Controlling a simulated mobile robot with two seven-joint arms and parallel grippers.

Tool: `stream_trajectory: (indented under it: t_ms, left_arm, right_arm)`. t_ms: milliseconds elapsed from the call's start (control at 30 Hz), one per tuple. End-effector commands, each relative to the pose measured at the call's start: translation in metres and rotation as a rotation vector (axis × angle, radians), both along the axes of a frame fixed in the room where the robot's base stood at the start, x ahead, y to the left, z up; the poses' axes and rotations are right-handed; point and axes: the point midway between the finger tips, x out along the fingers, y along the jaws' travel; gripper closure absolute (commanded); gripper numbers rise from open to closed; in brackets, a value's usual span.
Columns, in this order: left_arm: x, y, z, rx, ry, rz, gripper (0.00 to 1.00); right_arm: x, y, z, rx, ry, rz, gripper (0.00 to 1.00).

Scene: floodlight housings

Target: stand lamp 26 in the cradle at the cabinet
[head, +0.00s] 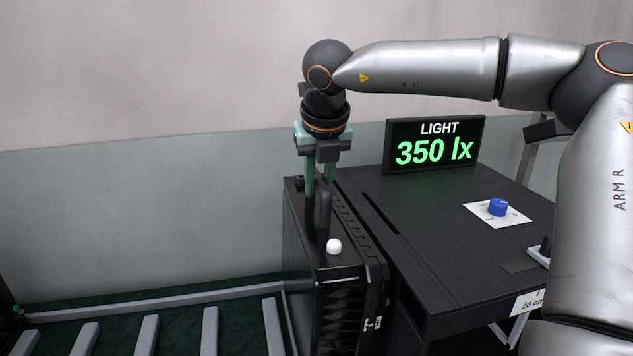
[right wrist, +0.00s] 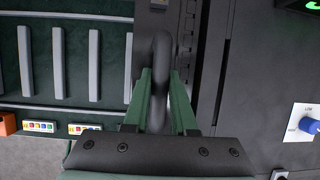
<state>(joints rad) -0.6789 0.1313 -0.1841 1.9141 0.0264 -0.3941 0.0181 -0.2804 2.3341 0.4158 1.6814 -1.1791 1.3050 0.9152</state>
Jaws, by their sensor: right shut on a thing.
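A black floodlight housing (head: 310,245), the lamp, stands upright against the left side of the black cabinet (head: 450,225). It has a loop handle (head: 324,205) and a white knob (head: 334,246) on top. White marks on its front are too small and slanted to read as a number. My right gripper (head: 320,190) reaches down from above and is shut on the handle. The right wrist view shows its green fingers (right wrist: 163,100) on both sides of the dark handle (right wrist: 161,60). The lamp's underside is hidden, and I cannot make out the cradle. My left gripper is not in view.
A rack with grey bars (head: 148,335) over a dark green floor lies at the left, its visible slots empty. On the cabinet stand a display (head: 434,146) reading 350 lx and a blue dial (head: 498,207) on a white plate. A wall closes off the back.

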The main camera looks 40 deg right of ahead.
Motion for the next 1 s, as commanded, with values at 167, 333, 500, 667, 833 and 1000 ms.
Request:
stream_trajectory:
  t_ms: [167, 333, 500, 667, 833, 1000]
  left_arm:
    - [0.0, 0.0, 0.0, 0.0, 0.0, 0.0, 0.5]
    - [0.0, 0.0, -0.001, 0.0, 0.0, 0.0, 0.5]
    - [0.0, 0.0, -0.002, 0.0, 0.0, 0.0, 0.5]
    - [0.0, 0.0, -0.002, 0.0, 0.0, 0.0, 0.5]
    - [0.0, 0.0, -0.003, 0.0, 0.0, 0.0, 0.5]
    - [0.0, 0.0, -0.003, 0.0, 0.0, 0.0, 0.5]
  right_arm:
    - [0.001, -0.002, 0.007, -0.003, -0.019, 0.002, 1.0]
    - [-0.001, -0.005, 0.007, -0.003, -0.019, 0.002, 1.0]
    - [-0.003, -0.008, 0.007, -0.003, -0.019, 0.002, 1.0]
    - [-0.004, -0.01, 0.007, -0.002, -0.019, 0.002, 1.0]
    - [-0.006, -0.012, 0.007, -0.002, -0.019, 0.002, 1.0]
    - [-0.006, -0.013, 0.007, -0.003, -0.019, 0.002, 1.0]
